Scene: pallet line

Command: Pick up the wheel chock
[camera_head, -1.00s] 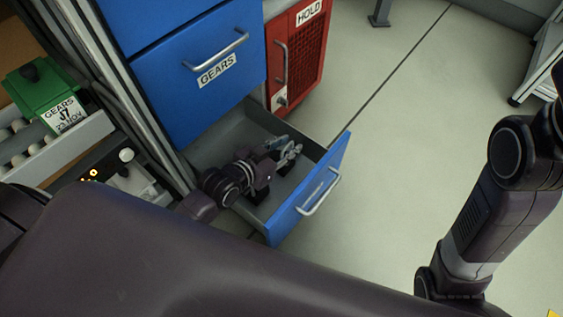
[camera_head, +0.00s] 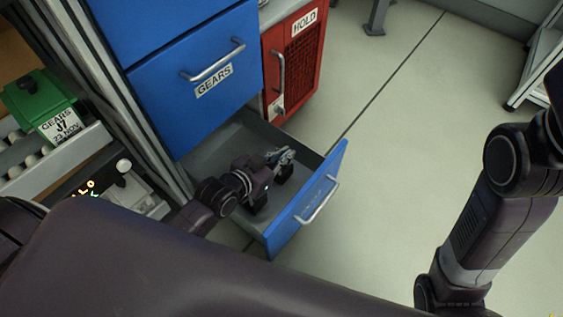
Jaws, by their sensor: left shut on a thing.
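My left gripper (camera_head: 286,158) reaches down into the open bottom drawer (camera_head: 225,147) of the blue cabinet. Its silver fingers are shut on a dark, blocky thing, which I take to be the wheel chock (camera_head: 286,173). The gripper hides much of it. Another dark patch (camera_head: 258,203) shows on the near side of my wrist; I cannot tell if it is part of the same chock. The chock is low inside the drawer; whether it touches the drawer floor is unclear. My right arm shows at the right, but its gripper is out of view.
The blue drawer front (camera_head: 310,200) with its handle stands out over the floor. A closed drawer marked GEARS (camera_head: 160,90) is above. A red HOLD cabinet (camera_head: 300,75) stands behind. A green box (camera_head: 38,103) sits on rollers at left. The floor (camera_head: 400,150) at right is clear.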

